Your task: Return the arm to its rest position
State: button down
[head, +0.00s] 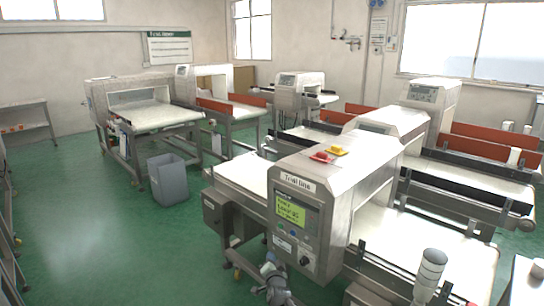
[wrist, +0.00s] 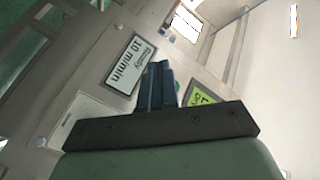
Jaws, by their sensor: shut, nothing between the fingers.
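My gripper (wrist: 158,72) shows in the wrist view with its two dark fingers together and nothing between them. The fingers lie in front of a grey panel. A white label reading "Ready 10 m/min" (wrist: 131,64) is left of the fingertips, and part of a green screen (wrist: 203,100) is to their right. In the head view, part of my arm shows at the bottom centre, in front of the "Trial line" metal detector (head: 330,190). The fingertips are too small to make out there.
A red piece (head: 321,157) and a yellow piece (head: 337,150) lie on top of the detector. A white conveyor belt (head: 420,240) runs through it. A grey bin (head: 168,180) stands on the green floor to the left, with open floor around it. Other conveyor machines stand behind.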

jog(key=s+f+n+g, duration=0.8)
jog(key=s+f+g, duration=0.5)
jog(key=s+f, duration=0.65)
jog(key=s+d+f+g, duration=0.3)
jog(key=s+d+f, duration=0.1)
jog(key=s, duration=0.9)
jog(key=s+d+f+g+h, duration=0.1)
jog(key=s+d+f+g, duration=0.3)
jog(key=s, duration=1)
jog(key=s+d+f+g+h, duration=0.1)
jog(key=s+d+f+g, duration=0.2)
jog(key=s+d, duration=0.6)
jog(key=s+f, duration=0.2)
jog(key=s, duration=0.3)
jog(key=shift+s+m+g, duration=0.25)
jog(key=shift+m+g, duration=0.05)
